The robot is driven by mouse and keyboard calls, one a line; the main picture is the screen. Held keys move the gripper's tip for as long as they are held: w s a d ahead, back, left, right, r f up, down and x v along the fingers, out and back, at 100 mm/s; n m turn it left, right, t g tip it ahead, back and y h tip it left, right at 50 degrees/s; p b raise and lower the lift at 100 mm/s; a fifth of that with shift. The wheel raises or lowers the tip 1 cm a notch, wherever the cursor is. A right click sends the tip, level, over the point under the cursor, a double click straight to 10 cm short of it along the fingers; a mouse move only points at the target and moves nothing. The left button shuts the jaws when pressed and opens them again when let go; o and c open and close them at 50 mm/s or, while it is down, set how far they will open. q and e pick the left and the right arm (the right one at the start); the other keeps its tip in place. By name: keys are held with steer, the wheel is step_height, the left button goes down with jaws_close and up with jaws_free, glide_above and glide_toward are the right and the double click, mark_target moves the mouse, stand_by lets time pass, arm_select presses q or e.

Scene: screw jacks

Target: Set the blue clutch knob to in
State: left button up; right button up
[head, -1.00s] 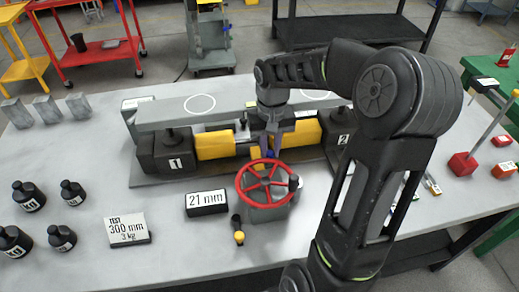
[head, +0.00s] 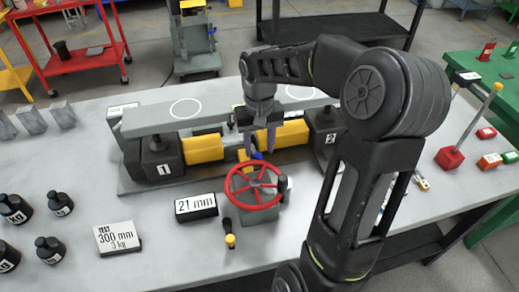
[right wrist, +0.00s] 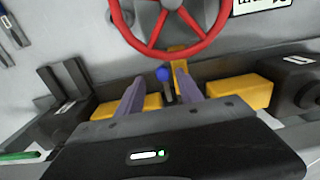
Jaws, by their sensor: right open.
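The blue clutch knob (head: 257,155) is a small ball just behind the red handwheel (head: 255,185), near a yellow upright part. In the right wrist view the knob (right wrist: 162,74) sits on a short dark stem, between the fingertips in the picture. My right gripper (head: 261,147) is open above and behind the handwheel, pointing down. Its two purple-grey fingers (right wrist: 158,76) show either side of the knob in the right wrist view, with gaps; contact is not visible. Which clutch position the knob stands in I cannot tell. My left gripper is not in view.
Jacks 1 (head: 160,160) and 2 (head: 326,125) carry a grey beam (head: 215,111) behind the knob. A "21 mm" display (head: 196,207), a yellow-tipped lever (head: 230,240) and a test block (head: 118,238) stand in front. Black weights (head: 60,204) stand at left.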

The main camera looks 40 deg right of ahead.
step_height(320, 180, up, 6)
steer(key=shift+f, duration=0.1)
stand_by(0.7)
